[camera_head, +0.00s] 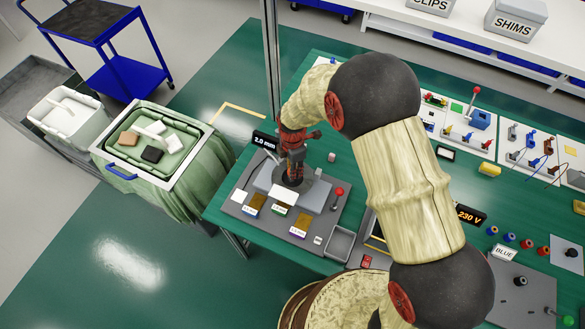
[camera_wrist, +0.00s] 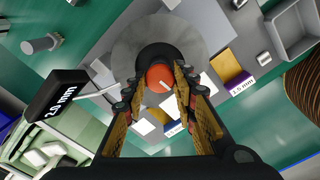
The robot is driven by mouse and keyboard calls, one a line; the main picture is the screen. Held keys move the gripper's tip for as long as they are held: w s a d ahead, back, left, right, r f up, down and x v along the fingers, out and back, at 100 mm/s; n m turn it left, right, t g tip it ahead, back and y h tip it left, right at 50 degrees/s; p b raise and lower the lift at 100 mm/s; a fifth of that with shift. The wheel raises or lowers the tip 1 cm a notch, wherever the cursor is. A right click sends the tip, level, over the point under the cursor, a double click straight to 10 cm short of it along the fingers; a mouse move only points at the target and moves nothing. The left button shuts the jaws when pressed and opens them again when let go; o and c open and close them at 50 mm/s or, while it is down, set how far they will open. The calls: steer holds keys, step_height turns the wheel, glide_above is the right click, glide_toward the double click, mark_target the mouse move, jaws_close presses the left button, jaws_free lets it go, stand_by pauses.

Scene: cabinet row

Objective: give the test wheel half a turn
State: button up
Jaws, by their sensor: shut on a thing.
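The test wheel is a grey disc with a dark hub and an orange-red knob in the middle; the disc (camera_head: 313,188) is partly hidden under my gripper in the head view. In the wrist view, the disc (camera_wrist: 207,35) and the knob (camera_wrist: 158,74) with a pale line on top show clearly. My gripper (camera_head: 291,165) points down over the wheel. In the wrist view its fingers (camera_wrist: 159,88) stand on both sides of the knob and are shut on it. A black sign (camera_wrist: 60,103) reads 2.0 mm; it stands at the left of the station (camera_head: 265,141).
The wheel stands on a grey plate (camera_head: 240,209) with labelled samples (camera_head: 279,210), a red-knobbed lever (camera_head: 339,191) and an empty grey tray (camera_head: 341,243). A metal post (camera_head: 270,60) rises behind. A lined bin (camera_head: 152,145) stands to the left. My arm hides part of the bench.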

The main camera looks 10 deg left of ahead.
steer(key=o, duration=1)
steer(key=shift+o, duration=0.9)
step_height(320, 180, up, 12)
steer(key=shift+s, duration=0.1)
